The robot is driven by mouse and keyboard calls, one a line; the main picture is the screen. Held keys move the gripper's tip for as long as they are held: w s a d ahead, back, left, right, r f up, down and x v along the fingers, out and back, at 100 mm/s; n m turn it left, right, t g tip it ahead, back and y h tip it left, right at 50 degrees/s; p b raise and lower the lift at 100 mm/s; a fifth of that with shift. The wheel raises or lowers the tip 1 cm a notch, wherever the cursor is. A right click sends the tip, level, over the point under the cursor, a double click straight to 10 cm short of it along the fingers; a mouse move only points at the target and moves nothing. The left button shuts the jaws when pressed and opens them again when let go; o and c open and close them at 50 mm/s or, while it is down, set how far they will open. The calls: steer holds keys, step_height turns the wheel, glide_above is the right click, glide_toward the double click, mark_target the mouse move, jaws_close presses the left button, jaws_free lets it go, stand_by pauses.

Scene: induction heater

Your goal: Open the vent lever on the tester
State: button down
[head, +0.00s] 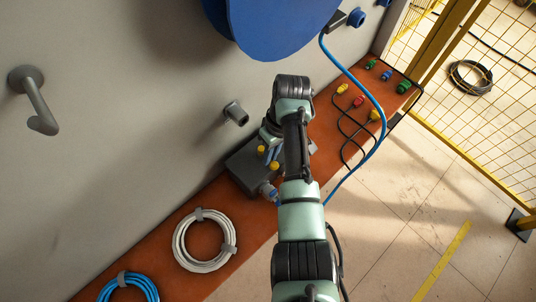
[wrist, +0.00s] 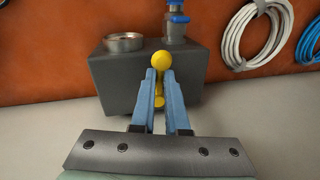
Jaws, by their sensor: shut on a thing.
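The tester is a dark grey block (wrist: 110,80) on the orange-brown shelf; it also shows in the head view (head: 243,168), partly behind my arm. A yellow lever with a round knob (wrist: 161,60) stands at the block's face in the wrist view. My gripper (wrist: 157,82) has its two blue fingers shut on this lever, one on each side, with the knob just beyond the tips. More yellow shows between the fingers lower down. In the head view, two yellow knobs (head: 261,150) show beside the wrist. The fingers hide much of the lever.
A blue-handled valve (wrist: 178,18) and a round metal fitting (wrist: 124,42) sit on the block. A white cable coil (head: 183,250) and a blue coil (head: 128,287) lie on the shelf. A blue hose (head: 372,92) and black cables run right of my arm.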

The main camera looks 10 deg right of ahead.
steer(key=shift+s+d+f+n+g, duration=0.2)
steer(key=shift+s+f+n+g, duration=0.1)
steer(key=shift+n, duration=0.3)
steer(key=shift+d, duration=0.1)
steer(key=c, duration=0.9)
jaws_free()
steer(key=shift+w, duration=0.1)
steer(key=shift+o, duration=0.2)
steer(key=shift+r, duration=0.2)
steer(key=shift+w, duration=0.15)
